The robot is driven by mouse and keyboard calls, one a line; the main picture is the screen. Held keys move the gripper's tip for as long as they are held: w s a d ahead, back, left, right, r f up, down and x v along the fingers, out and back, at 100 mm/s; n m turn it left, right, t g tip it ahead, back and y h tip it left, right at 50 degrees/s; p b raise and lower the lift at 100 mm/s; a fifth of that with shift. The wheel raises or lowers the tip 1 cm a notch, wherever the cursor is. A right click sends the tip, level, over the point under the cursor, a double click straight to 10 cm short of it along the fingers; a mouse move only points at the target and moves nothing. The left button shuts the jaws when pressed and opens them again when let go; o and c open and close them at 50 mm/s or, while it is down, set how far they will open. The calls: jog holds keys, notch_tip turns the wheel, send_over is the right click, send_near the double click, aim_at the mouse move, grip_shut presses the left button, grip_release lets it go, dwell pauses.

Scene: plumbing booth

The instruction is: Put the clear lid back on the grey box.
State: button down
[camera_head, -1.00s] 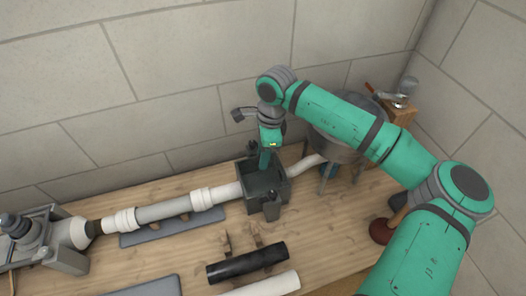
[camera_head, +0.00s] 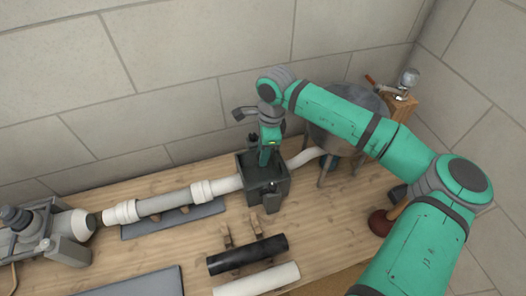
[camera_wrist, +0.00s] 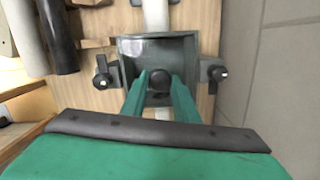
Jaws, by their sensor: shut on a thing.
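The grey box (camera_head: 279,187) stands on the bench in the pipe line. It also shows in the wrist view (camera_wrist: 126,48), with its rim and dark inside seen from above. My gripper (camera_head: 265,163) points down over the box. In the wrist view my gripper (camera_wrist: 160,84) is shut on a dark round knob (camera_wrist: 160,77), which appears to belong to the clear lid. The lid's transparent plate is hard to make out, so I cannot tell whether it sits flat on the rim.
Dark clamps (camera_wrist: 103,80) flank the box, another on its other side (camera_wrist: 216,73). White pipe (camera_head: 225,186) joins it from the left. A metal basin (camera_head: 345,137) stands behind right. Black (camera_head: 246,255) and white (camera_head: 257,281) pipes lie in front. A plunger (camera_head: 383,222) stands right.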

jog(key=shift+f, duration=0.4)
dwell(0.5)
jog(key=c, duration=1.3)
grip_release()
jog(key=shift+r, duration=0.1)
notch_tip(320, 180, up, 10)
jog(key=d, duration=0.1)
jog(key=shift+d+r, duration=0.15)
jog(key=shift+r, duration=0.1)
